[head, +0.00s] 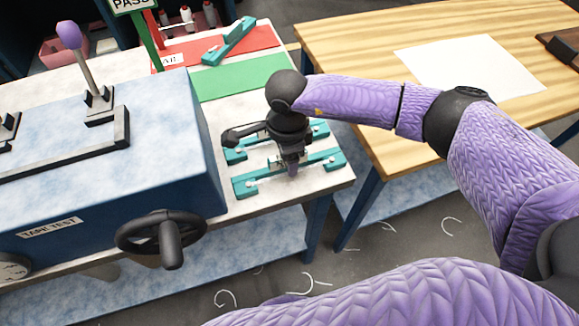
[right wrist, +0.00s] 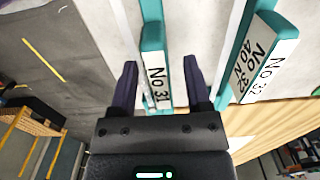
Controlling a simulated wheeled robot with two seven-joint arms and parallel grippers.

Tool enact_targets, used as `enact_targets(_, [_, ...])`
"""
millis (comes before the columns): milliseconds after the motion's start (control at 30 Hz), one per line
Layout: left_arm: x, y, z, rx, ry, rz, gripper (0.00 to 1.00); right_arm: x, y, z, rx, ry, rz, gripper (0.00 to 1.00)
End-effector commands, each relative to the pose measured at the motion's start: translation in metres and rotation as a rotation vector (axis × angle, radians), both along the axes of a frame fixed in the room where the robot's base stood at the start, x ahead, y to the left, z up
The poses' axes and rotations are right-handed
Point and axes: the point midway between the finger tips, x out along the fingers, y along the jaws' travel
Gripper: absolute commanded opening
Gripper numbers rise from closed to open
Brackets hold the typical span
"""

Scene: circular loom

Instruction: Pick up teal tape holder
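Two teal tape holders lie side by side on the grey-white table, a front one (head: 247,187) and a rear one (head: 234,155). My right gripper (head: 291,168) points down over the front holder and hides its middle. In the right wrist view my right gripper (right wrist: 162,82) is open, with one dark finger on each side of a teal holder labelled No 31 (right wrist: 153,38). I cannot tell if either finger touches it. A second holder labelled No 32 (right wrist: 246,82) lies to the right of the fingers. My left gripper is not in view.
Another teal holder (head: 230,42) lies on the red area at the back, behind a green strip (head: 240,77). A blue test machine with a black handwheel (head: 160,232) stands at left. A wooden table with white paper (head: 470,65) is at right, across a gap.

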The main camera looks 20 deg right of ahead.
Motion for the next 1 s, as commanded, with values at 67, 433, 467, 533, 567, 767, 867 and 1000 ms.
enact_targets(67, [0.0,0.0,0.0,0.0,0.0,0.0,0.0,0.0,0.0,0.0,0.0,0.0,0.0,0.44])
enact_targets(433, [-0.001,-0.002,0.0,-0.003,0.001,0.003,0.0,0.0,0.0,0.0,0.0,0.0,0.0,0.0])
enact_targets(467, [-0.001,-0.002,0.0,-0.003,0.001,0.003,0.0,0.0,0.0,0.001,0.0,0.0,0.0,0.0])
enact_targets(533, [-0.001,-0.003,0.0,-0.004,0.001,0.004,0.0,0.0,0.0,0.001,0.0,0.0,-0.001,0.0])
enact_targets(567, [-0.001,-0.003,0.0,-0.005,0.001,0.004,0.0,0.0,0.0,0.001,0.0,0.0,-0.001,0.0])
enact_targets(767, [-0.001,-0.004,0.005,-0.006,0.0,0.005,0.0,0.001,0.0,0.019,0.001,-0.002,0.0,0.0])
enact_targets(867, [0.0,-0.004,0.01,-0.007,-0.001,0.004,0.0,0.001,0.0,0.048,0.001,-0.005,0.001,0.0])
enact_targets(1000, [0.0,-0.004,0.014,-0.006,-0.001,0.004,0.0,0.001,0.0,0.082,0.001,-0.005,0.001,0.0])
